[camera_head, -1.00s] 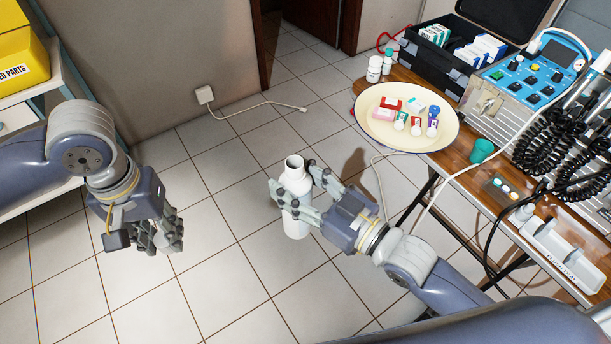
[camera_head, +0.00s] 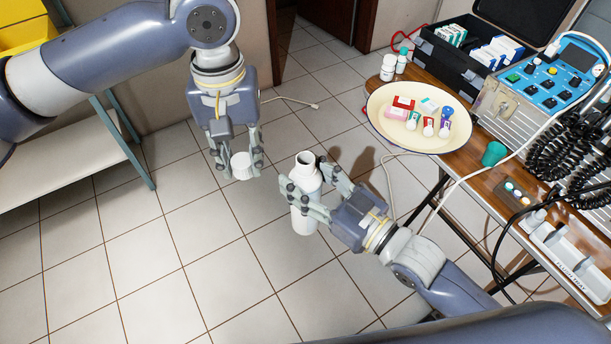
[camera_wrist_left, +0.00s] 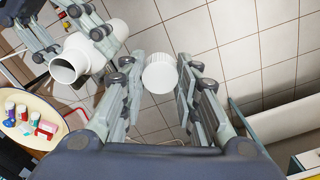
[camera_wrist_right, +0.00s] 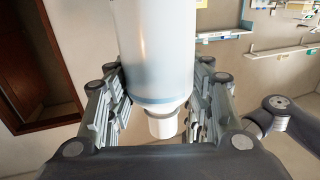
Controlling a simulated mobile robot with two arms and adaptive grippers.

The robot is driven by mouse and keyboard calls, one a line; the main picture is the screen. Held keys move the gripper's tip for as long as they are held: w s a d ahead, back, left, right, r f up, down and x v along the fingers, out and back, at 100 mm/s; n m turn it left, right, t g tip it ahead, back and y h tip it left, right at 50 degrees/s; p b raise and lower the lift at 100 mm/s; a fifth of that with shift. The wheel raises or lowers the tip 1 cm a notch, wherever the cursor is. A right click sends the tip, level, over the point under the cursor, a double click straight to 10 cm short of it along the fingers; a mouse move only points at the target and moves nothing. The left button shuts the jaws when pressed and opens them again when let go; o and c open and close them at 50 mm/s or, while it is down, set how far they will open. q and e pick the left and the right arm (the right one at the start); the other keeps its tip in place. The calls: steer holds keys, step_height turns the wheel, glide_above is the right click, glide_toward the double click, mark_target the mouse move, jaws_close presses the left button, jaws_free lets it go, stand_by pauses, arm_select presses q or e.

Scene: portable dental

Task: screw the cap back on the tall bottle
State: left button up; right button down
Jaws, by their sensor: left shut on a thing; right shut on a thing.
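The tall white bottle (camera_head: 306,172) is held over the floor, its open mouth up and tilted slightly left. My right gripper (camera_head: 309,188) is shut around its upper body. The right wrist view shows the bottle's body (camera_wrist_right: 156,50) between the fingers. My left gripper (camera_head: 237,170) is shut on the white ribbed cap (camera_head: 242,166), left of the bottle and near mouth height. The left wrist view shows the cap (camera_wrist_left: 160,74) between the fingertips, with the open bottle mouth (camera_wrist_left: 64,69) to its left. Cap and bottle are apart.
A wooden table (camera_head: 463,160) at right carries a cream plate (camera_head: 385,134) of small bottles and boxes, a blue device (camera_head: 560,75), a black case (camera_head: 425,45) and a teal cup (camera_head: 494,153). A shelf (camera_head: 70,165) stands at left. Open floor lies below the grippers.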

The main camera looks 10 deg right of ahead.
arm_select(q)
steer(key=d+r, duration=0.7)
steer(key=d, duration=0.3)
steer(key=shift+s+d, duration=0.25)
steer(key=shift+f, duration=2)
steer(key=shift+f, duration=0.85)
steer(key=shift+f, duration=0.55)
steer(key=shift+m, duration=0.3)
